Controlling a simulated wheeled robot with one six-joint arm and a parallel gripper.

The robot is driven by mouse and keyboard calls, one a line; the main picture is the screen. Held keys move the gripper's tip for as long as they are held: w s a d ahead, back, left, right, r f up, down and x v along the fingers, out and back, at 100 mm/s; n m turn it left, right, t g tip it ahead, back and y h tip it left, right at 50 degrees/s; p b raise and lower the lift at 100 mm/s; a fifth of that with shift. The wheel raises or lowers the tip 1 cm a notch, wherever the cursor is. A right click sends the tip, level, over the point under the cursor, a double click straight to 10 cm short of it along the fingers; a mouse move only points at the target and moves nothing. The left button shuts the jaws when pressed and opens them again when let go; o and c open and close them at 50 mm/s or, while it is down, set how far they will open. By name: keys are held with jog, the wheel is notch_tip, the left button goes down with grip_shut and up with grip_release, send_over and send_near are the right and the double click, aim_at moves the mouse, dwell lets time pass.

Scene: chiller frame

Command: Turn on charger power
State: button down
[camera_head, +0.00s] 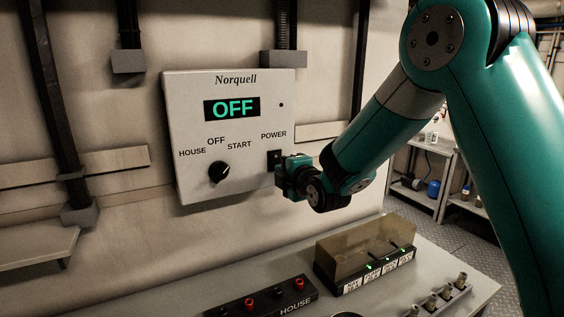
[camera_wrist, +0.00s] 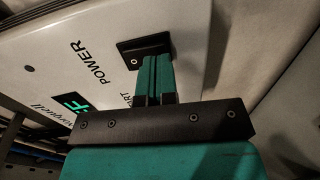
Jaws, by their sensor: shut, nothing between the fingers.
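The white Norquell charger box (camera_head: 188,110) hangs on the wall. Its display (camera_head: 232,108) reads OFF in green. The black POWER switch (camera_head: 274,156) is at the box's lower right, partly hidden behind my gripper. My gripper (camera_head: 282,172) is shut and empty, with its fingers pointing at the switch. In the wrist view, the shut fingertips (camera_wrist: 154,60) overlap the black switch plate (camera_wrist: 143,46). I cannot tell whether they touch it. A black selector knob (camera_head: 219,172) sits below the HOUSE, OFF and START labels.
A table below holds a black HOUSE terminal strip (camera_head: 270,300) with red and black posts. A tinted cover (camera_head: 355,247) over a lit switch block stands to its right. A shelf (camera_head: 437,150) is at the far right. Dark conduits run up the wall.

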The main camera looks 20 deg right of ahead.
jog(key=shift+w+a+f, duration=0.1)
jog(key=shift+w, duration=0.4)
jog(key=s+d+f+b, duration=0.2)
jog(key=s+b, duration=0.6)
jog(key=s, duration=0.5)
jog(key=shift+s+d, duration=0.2)
jog(key=shift+s, duration=0.05)
